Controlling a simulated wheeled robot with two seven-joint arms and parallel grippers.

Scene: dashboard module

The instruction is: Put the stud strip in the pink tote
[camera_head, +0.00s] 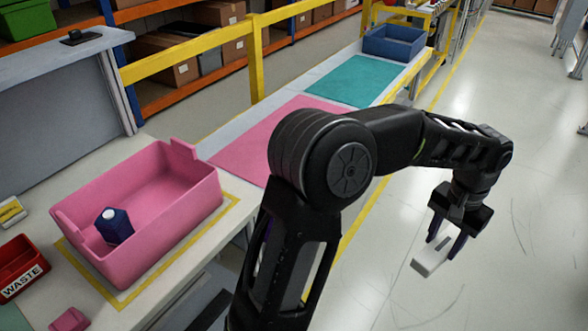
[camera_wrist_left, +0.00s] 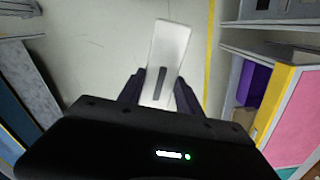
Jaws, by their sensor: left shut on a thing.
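The stud strip (camera_head: 427,264) is a white, flat piece with a dark stripe. My left gripper (camera_head: 441,243) is shut on it and holds it out over the floor, at the right of the head view. In the left wrist view the strip (camera_wrist_left: 170,42) sticks out beyond the two dark fingers of the gripper (camera_wrist_left: 160,88). The pink tote (camera_head: 172,233) stands on the table at the left of the head view, well apart from the gripper. A dark blue object with a white top (camera_head: 114,226) is inside the tote. My right gripper is not in view.
A red waste bin (camera_head: 22,268) and a small pink block (camera_head: 69,320) are near the tote. A pink mat (camera_head: 240,150), a teal mat (camera_head: 355,80) and a blue bin (camera_head: 393,42) lie along the bench behind. A yellow rail (camera_head: 190,62) runs behind the bench.

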